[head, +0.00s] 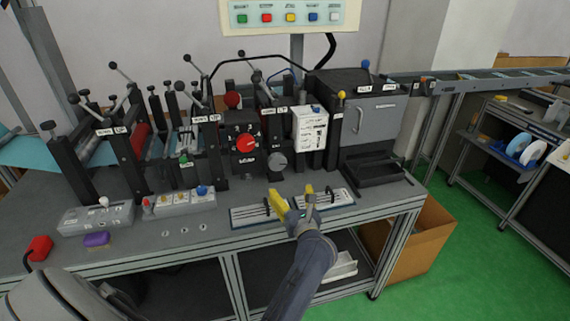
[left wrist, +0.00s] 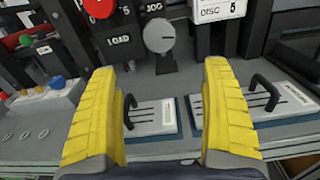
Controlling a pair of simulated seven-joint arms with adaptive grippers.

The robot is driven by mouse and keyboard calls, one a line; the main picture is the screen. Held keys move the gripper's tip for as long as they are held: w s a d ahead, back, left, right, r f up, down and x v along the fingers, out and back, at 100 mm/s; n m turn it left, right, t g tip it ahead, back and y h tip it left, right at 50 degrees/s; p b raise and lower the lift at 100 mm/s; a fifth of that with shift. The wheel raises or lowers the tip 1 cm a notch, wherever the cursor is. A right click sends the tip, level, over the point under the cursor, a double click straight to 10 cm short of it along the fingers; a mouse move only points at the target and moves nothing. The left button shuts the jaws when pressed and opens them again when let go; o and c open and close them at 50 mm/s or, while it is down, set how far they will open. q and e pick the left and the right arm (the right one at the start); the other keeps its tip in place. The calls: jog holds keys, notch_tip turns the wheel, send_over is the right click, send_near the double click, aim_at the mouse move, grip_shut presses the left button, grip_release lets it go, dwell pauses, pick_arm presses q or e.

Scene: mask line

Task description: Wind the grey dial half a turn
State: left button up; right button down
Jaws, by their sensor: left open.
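The grey dial (head: 277,161) is a round knob low on the front of the machine, right of the red dial. In the left wrist view the grey dial (left wrist: 159,37) sits beyond my fingertips, near the middle, under a "JOG" label, with a light mark on its face. My left gripper (head: 292,202) has yellow fingers and is open and empty in front of the dial, over the bench's front. The left wrist view also shows the fingers (left wrist: 160,75) wide apart, with a gap between them and the dial. My right gripper is not in view.
The red dial (head: 246,143) on a black "LOAD" panel is close left of the grey dial. Two flat plates with black handles (head: 255,215) lie on the bench below it. A white counter box (head: 311,132) stands to the right. Button boxes (head: 180,202) stand left.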

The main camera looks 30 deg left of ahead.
aim_at(278, 165)
pick_arm(q)
jog(key=shift+n, duration=0.5)
jog(key=x, duration=1.7)
jog(key=shift+a+f, duration=0.1)
jog(key=c, duration=1.2)
